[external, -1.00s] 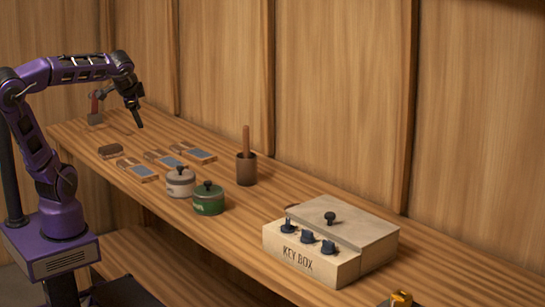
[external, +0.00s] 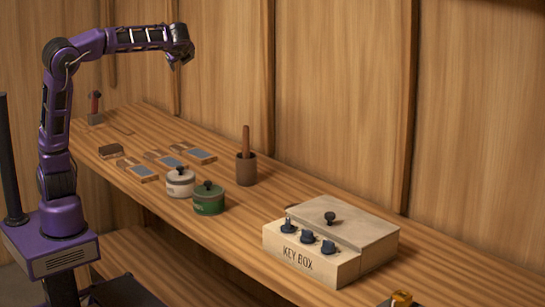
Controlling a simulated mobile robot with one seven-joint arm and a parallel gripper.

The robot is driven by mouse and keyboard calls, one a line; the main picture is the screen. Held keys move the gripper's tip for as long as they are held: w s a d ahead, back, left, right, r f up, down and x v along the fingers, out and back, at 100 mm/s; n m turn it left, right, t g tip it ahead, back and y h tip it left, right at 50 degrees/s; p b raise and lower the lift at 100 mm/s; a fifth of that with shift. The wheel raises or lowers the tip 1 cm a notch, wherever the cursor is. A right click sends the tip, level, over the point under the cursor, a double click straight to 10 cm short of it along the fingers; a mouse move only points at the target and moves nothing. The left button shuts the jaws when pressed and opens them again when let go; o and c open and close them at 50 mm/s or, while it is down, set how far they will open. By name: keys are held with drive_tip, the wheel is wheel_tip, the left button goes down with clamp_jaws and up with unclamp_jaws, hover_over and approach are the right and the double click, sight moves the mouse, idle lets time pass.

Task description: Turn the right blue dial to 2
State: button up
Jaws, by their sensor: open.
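The key box (external: 345,240) is a pale wooden box with "KEY BOX" on its front, on the right part of the wooden shelf. Three dark blue dials sit in a row along its lower front ledge. The right blue dial (external: 328,247) is the one nearest the right end; its marks are too small to read. The middle dial (external: 307,237) and the left dial (external: 288,227) are beside it. My gripper (external: 180,61) is open and empty, raised high above the shelf's far left part, well away from the box.
A green lidded pot (external: 208,201), a white lidded pot (external: 179,184) and a brown cup with a wooden handle (external: 246,171) stand between my arm and the box. Several brushes and blocks lie farther left. A brass object (external: 401,299) is at the bottom edge.

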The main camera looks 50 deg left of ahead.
drive_tip(key=w+d+f+n+g+h, duration=0.1)
drive_tip(key=w+d+f+n+h, duration=0.35)
drive_tip(key=d+f, duration=0.25)
drive_tip(key=w+d+f+n+g+h, duration=0.1)
drive_tip(key=w+d+f+n+h, duration=0.2)
drive_tip(key=w+d+f+n, duration=0.25)
drive_tip(key=n+t+h, duration=0.2)
drive_tip(key=n+t, duration=0.7)
approach(327, 241)
drive_tip(key=x, duration=0.9)
